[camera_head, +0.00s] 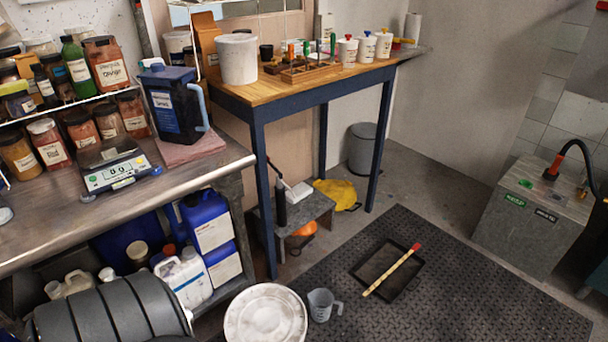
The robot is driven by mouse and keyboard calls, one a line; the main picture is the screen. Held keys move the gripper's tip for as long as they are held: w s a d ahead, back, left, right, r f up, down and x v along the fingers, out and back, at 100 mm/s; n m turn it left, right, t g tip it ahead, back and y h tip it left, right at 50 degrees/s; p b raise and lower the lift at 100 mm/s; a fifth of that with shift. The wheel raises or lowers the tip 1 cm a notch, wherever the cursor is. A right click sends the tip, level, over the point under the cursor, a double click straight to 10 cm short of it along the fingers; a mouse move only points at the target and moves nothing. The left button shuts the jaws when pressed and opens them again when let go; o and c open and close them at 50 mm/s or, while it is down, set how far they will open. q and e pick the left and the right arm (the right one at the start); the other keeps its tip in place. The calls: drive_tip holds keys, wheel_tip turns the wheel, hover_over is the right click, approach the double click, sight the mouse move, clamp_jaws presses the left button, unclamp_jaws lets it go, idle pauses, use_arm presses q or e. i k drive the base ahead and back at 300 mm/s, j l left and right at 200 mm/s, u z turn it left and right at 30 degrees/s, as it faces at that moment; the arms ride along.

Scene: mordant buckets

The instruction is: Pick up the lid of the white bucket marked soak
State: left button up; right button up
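A large round whitish disc with grey smudges (265,315) shows at the bottom edge, low beside the workbench. It looks like a lid or bucket top seen from above; its sides are mostly out of view, and I see no "soak" marking on it. A white bucket (238,60) stands upright on the wooden-topped table, with no readable label. Neither of my grippers is in view.
A grey measuring jug (322,305) stands right of the disc. A black tray (386,270) with a yellow stick (392,270) across it lies on the dark rubber mat (480,285). The metal workbench (60,232) borders the left. The mat's right part is clear.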

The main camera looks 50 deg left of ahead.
sight(265, 313)
drive_tip(key=i+u, duration=0.35)
drive_tip(key=i+l+u, duration=0.2)
drive_tip(key=i+u, duration=0.15)
drive_tip(key=i+l+u, duration=0.35)
drive_tip(key=k+j, duration=0.05)
drive_tip(key=j, duration=0.05)
